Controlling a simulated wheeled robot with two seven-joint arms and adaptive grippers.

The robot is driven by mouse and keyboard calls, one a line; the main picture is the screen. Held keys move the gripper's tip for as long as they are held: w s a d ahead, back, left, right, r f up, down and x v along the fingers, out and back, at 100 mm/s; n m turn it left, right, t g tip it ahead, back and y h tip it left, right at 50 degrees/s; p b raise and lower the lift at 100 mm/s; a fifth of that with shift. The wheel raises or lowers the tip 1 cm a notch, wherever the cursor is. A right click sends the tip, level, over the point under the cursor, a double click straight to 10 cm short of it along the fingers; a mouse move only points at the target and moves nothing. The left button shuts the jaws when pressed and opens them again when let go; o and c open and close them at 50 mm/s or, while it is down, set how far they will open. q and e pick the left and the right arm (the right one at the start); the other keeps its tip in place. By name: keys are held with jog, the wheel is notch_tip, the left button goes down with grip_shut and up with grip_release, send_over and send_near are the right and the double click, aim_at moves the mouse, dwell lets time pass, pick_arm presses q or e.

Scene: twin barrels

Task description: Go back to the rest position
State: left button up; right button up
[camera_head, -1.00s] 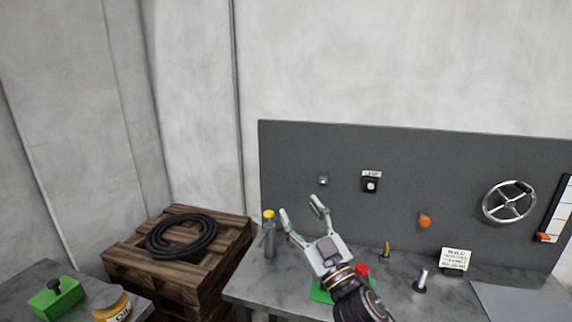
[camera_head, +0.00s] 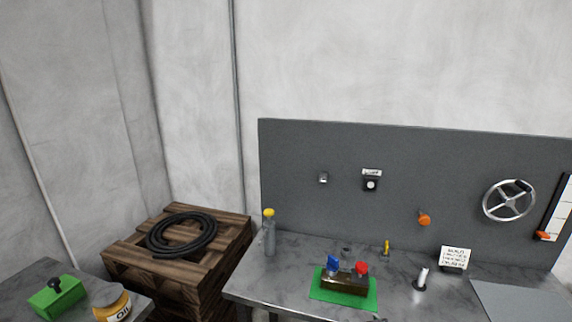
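Neither of my grippers shows clearly in the head view now. Only a small dark bit at the bottom edge, just below the green mat, may be part of my arm; I cannot tell. On the bench (camera_head: 285,292), a brown block (camera_head: 345,283) with a blue knob (camera_head: 333,263) and a red knob (camera_head: 361,268) sits on the green mat (camera_head: 318,290). A grey bottle with a yellow top (camera_head: 269,235) stands upright at the bench's left.
A wooden crate (camera_head: 130,257) with a coiled black hose (camera_head: 182,235) stands left of the bench. A green box (camera_head: 57,297) and an oil can (camera_head: 112,305) are at lower left. The grey panel (camera_head: 430,165) carries a handwheel (camera_head: 509,200) and an orange knob (camera_head: 424,218).

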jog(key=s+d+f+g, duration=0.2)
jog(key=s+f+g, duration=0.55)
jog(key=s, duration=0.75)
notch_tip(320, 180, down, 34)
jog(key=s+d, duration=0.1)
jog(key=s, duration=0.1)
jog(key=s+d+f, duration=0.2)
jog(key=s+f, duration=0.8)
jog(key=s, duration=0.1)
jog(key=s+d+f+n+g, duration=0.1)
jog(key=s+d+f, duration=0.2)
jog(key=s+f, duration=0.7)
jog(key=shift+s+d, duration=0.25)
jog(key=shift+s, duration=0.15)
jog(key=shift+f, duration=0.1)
